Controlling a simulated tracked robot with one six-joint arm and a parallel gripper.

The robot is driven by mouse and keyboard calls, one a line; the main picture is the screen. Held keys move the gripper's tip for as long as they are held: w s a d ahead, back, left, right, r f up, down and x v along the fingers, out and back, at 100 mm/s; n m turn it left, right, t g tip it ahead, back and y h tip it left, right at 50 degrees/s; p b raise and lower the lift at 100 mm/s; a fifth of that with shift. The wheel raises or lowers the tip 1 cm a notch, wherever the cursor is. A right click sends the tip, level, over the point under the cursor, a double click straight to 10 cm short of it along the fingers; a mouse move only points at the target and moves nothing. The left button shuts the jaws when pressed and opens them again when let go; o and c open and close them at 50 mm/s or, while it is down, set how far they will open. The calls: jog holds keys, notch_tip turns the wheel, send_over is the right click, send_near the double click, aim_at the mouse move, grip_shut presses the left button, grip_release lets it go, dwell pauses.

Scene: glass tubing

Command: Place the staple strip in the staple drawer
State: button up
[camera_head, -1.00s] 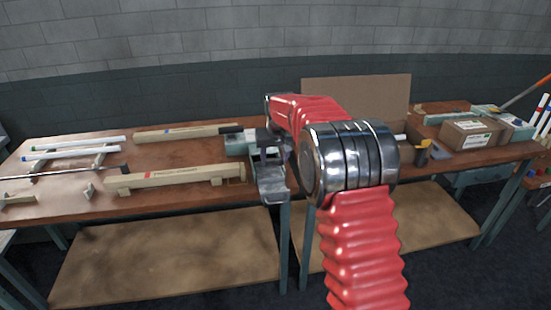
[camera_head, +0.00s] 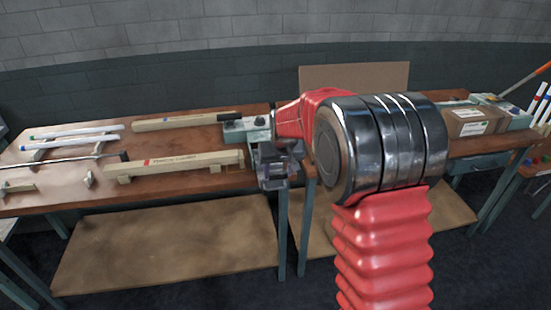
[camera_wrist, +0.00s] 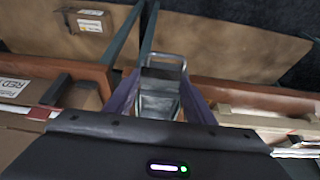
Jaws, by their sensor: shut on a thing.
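My gripper (camera_head: 278,165) is in front of the table edge, near the gap between the two benches. In the wrist view its two purple fingers (camera_wrist: 162,92) stand on either side of a grey metal, channel-like piece with a loop at its far end, which I take to be the staple strip (camera_wrist: 160,80). The fingers are shut on it. In the head view it is hard to tell apart from the fingers. No staple drawer can be made out for certain; a grey-green device (camera_head: 243,129) stands on the bench just behind my gripper.
Wooden beams (camera_head: 180,165) and white tubes (camera_head: 75,130) lie on the left bench. A cardboard box (camera_head: 472,122) stands on the right bench. Low shelf boards (camera_head: 165,250) lie under the benches. My red arm hides part of the right bench.

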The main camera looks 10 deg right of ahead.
jog(key=s+f, duration=0.4)
jog(key=s, duration=0.7)
jog(key=shift+s, duration=0.15)
jog(key=shift+a, duration=0.15)
